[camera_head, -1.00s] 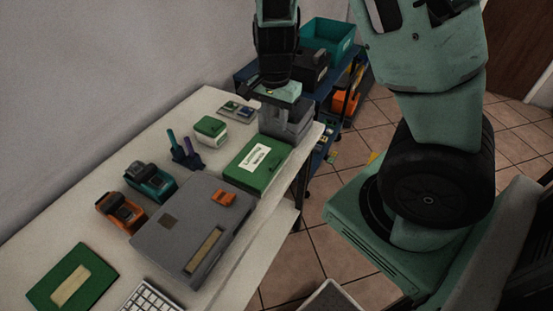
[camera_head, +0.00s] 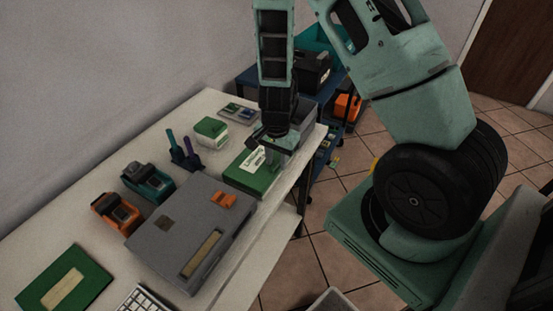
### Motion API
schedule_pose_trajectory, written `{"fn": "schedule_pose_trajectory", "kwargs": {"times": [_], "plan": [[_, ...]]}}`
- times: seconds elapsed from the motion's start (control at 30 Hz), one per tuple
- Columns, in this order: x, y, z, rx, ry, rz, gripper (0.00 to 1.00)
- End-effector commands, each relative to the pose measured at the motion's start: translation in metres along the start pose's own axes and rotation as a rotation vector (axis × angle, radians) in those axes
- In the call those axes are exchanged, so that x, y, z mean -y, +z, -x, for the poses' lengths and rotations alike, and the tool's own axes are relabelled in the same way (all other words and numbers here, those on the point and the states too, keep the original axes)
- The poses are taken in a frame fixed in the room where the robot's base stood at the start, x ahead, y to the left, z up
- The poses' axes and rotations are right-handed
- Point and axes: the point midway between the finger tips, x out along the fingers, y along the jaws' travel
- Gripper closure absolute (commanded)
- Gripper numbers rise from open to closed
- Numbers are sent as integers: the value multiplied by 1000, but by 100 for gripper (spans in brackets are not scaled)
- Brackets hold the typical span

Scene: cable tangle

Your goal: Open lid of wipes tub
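A flat green box with a white printed label (camera_head: 246,182) lies near the right edge of the table; its print is too small to read surely. A small white tub with a green top (camera_head: 211,131) stands behind it to the left, and its top looks closed. I cannot tell for certain which of the two is the wipes tub. My gripper (camera_head: 277,158) points down over the far right part of the green box and hides that part. Whether it touches the box is unclear. Its fingers are too small and dark to tell open from shut.
A large grey case (camera_head: 190,235) lies in front of the green box. Orange (camera_head: 116,213) and teal (camera_head: 148,181) devices stand left of it, with a pen holder (camera_head: 184,157) behind. A grey box (camera_head: 304,116) stands behind my gripper. A blue shelf cart stands beyond the table.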

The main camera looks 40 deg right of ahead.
Motion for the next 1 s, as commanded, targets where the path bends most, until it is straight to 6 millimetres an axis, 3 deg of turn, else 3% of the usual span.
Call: {"fn": "schedule_pose_trajectory", "kwargs": {"times": [0.13, 0.27, 0.63, 1.0], "plan": [[0, 0, 0, 0, 0, 0, 70], [0, 0, 0, 0, 0, 0, 100], [1, 0, 5, 1, 16, 2, 100], [9, 0, 26, -3, 141, 7, 100]]}}
